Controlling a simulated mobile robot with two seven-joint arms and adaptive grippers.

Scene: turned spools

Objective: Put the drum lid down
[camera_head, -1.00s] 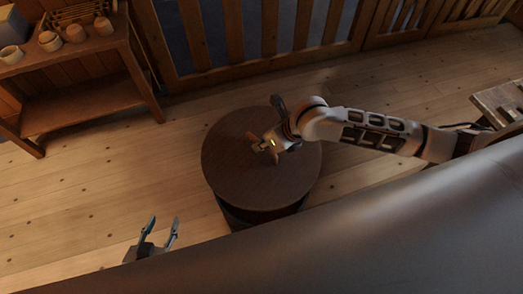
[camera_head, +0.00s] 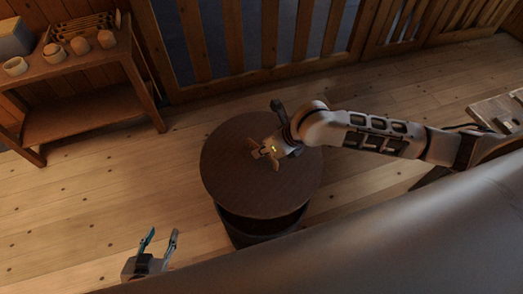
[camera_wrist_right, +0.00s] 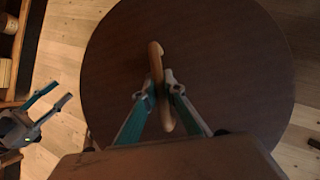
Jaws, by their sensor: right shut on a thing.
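The drum lid (camera_head: 232,190) is a dark brown round disc with a light wooden handle bar on top. My right gripper (camera_head: 266,155) is shut on that handle (camera_wrist_right: 167,112), near the lid's middle. The lid is roughly level over the dark drum (camera_head: 262,237). A dark band shows between the lid's near edge and the drum's rim, so the lid looks raised off it; most of the rim is hidden. My left gripper (camera_head: 160,240) is open and empty, low over the floor to the left, and it also shows in the right wrist view (camera_wrist_right: 62,97).
A wooden shelf (camera_head: 90,105) with cups and a rack stands at the upper left. A wooden railing (camera_head: 270,75) runs along the back. A bench (camera_head: 497,110) is at the far right. Plank floor (camera_head: 100,205) lies free to the left of the drum.

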